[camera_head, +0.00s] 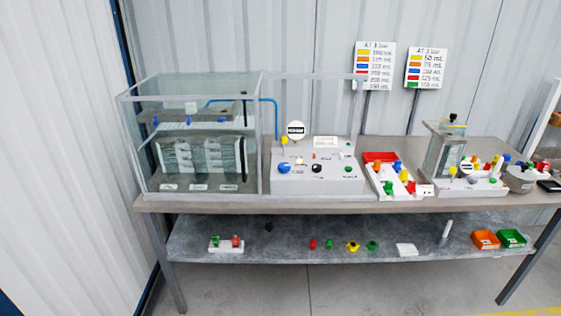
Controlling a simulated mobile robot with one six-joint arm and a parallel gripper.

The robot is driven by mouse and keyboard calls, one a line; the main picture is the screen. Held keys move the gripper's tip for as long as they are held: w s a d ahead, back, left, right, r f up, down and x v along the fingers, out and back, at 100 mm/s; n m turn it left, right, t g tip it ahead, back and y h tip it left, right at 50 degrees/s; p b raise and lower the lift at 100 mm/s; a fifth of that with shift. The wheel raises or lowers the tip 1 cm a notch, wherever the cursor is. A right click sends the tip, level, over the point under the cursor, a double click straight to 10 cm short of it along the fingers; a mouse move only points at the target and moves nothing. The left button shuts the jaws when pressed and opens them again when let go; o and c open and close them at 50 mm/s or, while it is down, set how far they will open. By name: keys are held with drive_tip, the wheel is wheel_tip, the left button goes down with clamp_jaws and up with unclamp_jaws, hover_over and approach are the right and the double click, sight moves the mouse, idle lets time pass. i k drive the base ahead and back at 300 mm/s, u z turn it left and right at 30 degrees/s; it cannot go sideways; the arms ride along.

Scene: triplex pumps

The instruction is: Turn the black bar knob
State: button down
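A small black knob (317,168) sits on the front of the white control panel (330,184), at the middle of the bench. It is too small to tell its bar shape or which way it points. A blue round knob (284,168) is to its left, and a small green part (348,169) is to its right. Another small black piece (268,227) lies on the lower shelf; its shape is unclear. My gripper is not in this view.
A glass tank (190,150) stands left of the panel. A white tray of coloured parts (393,181) and a smaller tank (444,152) stand to the right. The lower shelf (300,228) holds several small parts and two bins. The floor in front looks clear.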

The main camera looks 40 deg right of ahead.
sight(317, 167)
drive_tip(key=z, duration=0.9)
drive_tip(key=k, duration=0.95)
drive_tip(key=z, duration=0.25)
drive_tip(key=i, duration=1)
drive_tip(key=z, duration=0.05)
